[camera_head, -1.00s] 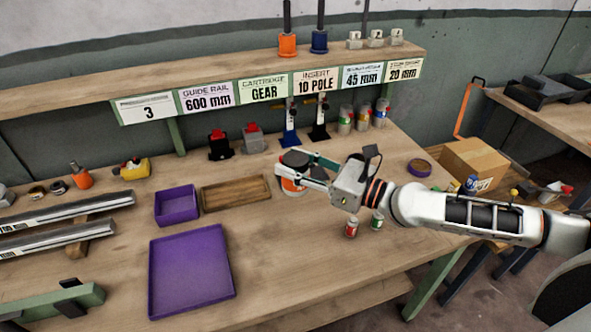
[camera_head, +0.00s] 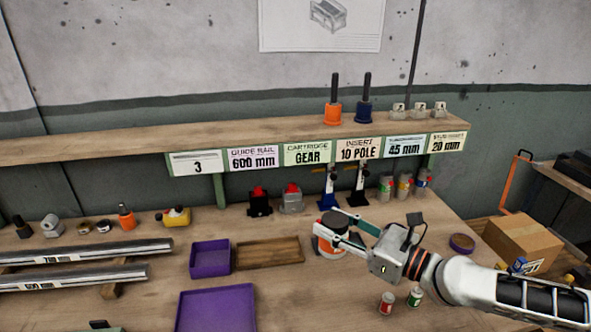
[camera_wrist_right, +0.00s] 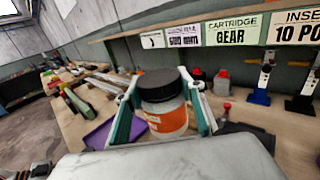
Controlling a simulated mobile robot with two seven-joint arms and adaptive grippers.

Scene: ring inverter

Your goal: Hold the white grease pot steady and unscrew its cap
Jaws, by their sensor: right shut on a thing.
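The white grease pot (camera_head: 329,247) with an orange label stands upright on the bench, right of the wooden tray. Its dark cap (camera_head: 333,218) is on top. In the right wrist view the pot (camera_wrist_right: 167,118) and its black cap (camera_wrist_right: 160,84) fill the space between the fingers. My right gripper (camera_head: 331,226) reaches in from the right and is shut on the pot, with one finger on each side. The fingers hide part of the pot's sides. The cap's top is clear of the fingers.
A wooden tray (camera_head: 270,264), a purple bin (camera_head: 211,271) and a large purple tray (camera_head: 215,318) lie left of the pot. A labelled shelf (camera_head: 240,142) overhangs the bench's back.

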